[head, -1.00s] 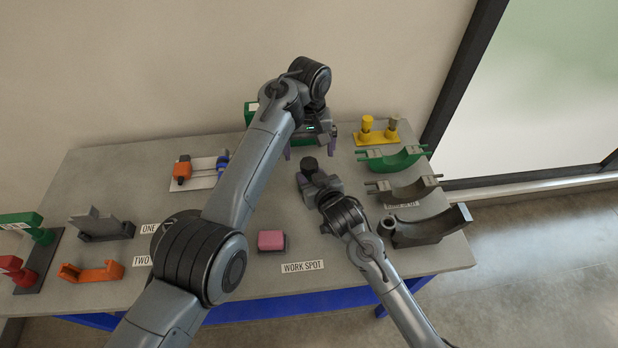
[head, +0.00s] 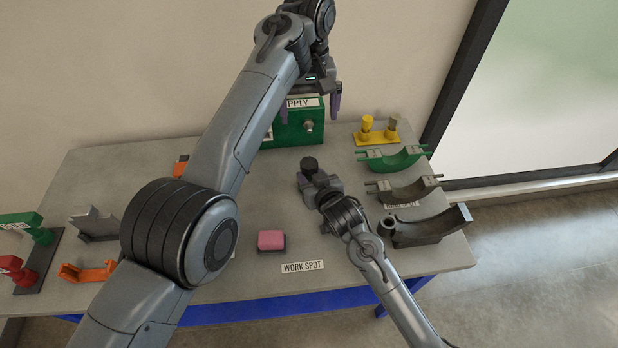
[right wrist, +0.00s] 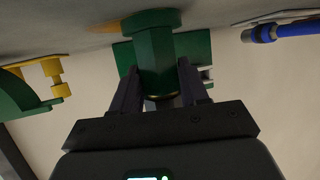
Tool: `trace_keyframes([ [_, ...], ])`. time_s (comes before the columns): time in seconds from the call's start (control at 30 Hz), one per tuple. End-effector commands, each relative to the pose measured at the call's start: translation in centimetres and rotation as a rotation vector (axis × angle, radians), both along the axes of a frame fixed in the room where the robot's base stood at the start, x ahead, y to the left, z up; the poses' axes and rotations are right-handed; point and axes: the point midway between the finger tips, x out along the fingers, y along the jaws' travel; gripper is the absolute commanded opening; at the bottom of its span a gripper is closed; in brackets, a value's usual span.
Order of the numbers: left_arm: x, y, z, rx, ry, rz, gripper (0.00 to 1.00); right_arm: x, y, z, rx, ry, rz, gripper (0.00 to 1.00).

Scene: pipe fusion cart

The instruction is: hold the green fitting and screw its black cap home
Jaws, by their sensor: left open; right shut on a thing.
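The black cap (head: 309,165) sits upright on top of the fitting, just above my right gripper (head: 314,180). In the right wrist view, which looks upside down, the green fitting (right wrist: 156,50) is between my right gripper's purple fingers, with a brass-coloured ring at its cap end. The fitting's base is close to the table; I cannot tell whether it touches. The cap is not clear in that view. My left gripper (head: 306,108) is open and empty, raised above and behind the cap. How far the cap is threaded cannot be told.
A green supply box (head: 292,130) stands behind the fitting. Yellow posts (head: 378,131), a green cradle (head: 392,160) and grey cradles (head: 410,190) line the right. A pink block (head: 271,240) lies near the front.

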Motion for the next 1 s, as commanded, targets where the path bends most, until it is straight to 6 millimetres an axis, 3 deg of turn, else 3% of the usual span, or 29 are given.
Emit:
trace_keyframes([
  [0.3, -0.01, -0.01, 0.14, 0.000, 0.000, 0.000, 1.00, 0.00, -0.01, -0.03, 0.000, 0.001, 0.000, 0.00],
  [0.33, -0.01, -0.01, 0.14, 0.000, 0.000, 0.000, 1.00, 0.00, -0.01, -0.03, 0.000, 0.001, 0.000, 0.46],
  [0.5, 0.00, 0.00, 0.13, 0.000, 0.000, 0.000, 1.00, 0.00, 0.00, -0.03, 0.000, 0.000, 0.000, 0.72],
  [1.0, 0.01, 0.01, 0.54, 0.000, 0.000, 0.000, 1.00, -0.99, -0.47, 0.52, 0.000, 0.000, -0.001, 0.74],
])
